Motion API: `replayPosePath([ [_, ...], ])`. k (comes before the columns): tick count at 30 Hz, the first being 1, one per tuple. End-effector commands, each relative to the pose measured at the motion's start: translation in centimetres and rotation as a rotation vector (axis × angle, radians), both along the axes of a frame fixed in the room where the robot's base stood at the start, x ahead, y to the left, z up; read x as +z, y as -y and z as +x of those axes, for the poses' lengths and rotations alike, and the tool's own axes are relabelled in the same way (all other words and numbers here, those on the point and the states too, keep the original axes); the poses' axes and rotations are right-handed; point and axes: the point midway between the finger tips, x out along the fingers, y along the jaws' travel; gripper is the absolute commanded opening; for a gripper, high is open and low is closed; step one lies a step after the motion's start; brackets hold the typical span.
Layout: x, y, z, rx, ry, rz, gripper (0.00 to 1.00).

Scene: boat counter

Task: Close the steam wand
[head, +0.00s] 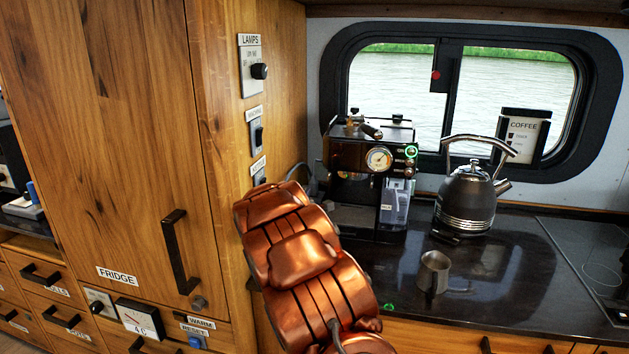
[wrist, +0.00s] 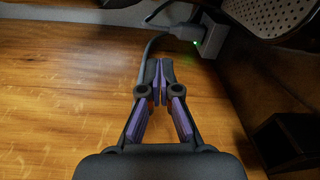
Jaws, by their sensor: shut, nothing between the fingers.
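The black coffee machine (head: 345,155) stands on the dark counter by the wood side panel, with a round gauge (head: 379,159) and a green-lit button on its front. A lever-like part (head: 369,130) shows on its top; I cannot tell if it belongs to the steam wand. I cannot make out the steam wand itself; my copper arm covers the machine's lower left. My gripper (wrist: 160,63) is shut and empty in the wrist view, in front of the wood panel. A dark perforated part (wrist: 285,15) shows at upper right there. The gripper is hidden in the head view.
A plug with a grey cable (wrist: 190,32) and green light is just beyond my fingertips. A kettle (head: 467,200) and metal cup (head: 434,271) stand right of the machine. Labelled switches (head: 257,137) line the wood panel. The counter front is mostly clear.

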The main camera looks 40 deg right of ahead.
Motion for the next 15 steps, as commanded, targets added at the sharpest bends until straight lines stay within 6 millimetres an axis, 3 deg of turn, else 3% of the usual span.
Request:
replayPosePath([
  [15,-0.3,4.3,3.2,-0.001,0.004,0.003,0.00],
])
